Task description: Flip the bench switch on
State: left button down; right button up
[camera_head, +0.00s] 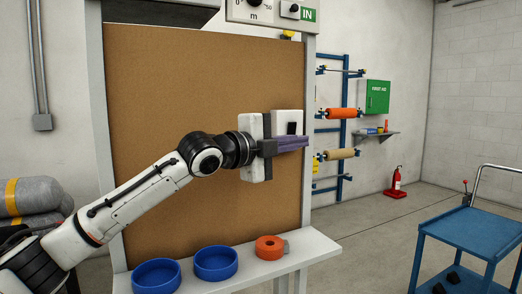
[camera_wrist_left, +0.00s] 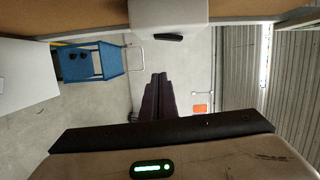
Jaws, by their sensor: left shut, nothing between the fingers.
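The bench switch is a pale box (camera_head: 281,116) with a black rocker (camera_head: 291,128) on its face, mounted on the brown board near its right edge. My left gripper (camera_head: 307,142) comes in from the left and overlaps the lower part of the box. Its dark purple fingers are shut together and empty, pointing right. In the left wrist view the switch box (camera_wrist_left: 168,12) is at the top, and its black rocker (camera_wrist_left: 169,37) sticks out from it. The fingertips (camera_wrist_left: 160,76) lie below it there, with a visible gap. I cannot tell the rocker's position. My right gripper is not in view.
A white shelf (camera_head: 318,246) below the board holds two blue trays (camera_head: 216,276) and an orange ring-shaped roll (camera_head: 269,255). A control panel (camera_head: 268,10) is above the board. A blue cart (camera_head: 463,229) stands at the right. The board's front is otherwise clear.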

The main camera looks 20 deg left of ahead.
pick_arm(q)
jog(key=v, duration=0.9)
jog(key=shift+a+f+b, duration=0.25)
jog(key=shift+a+b, duration=0.1)
jog(key=shift+b, duration=0.05)
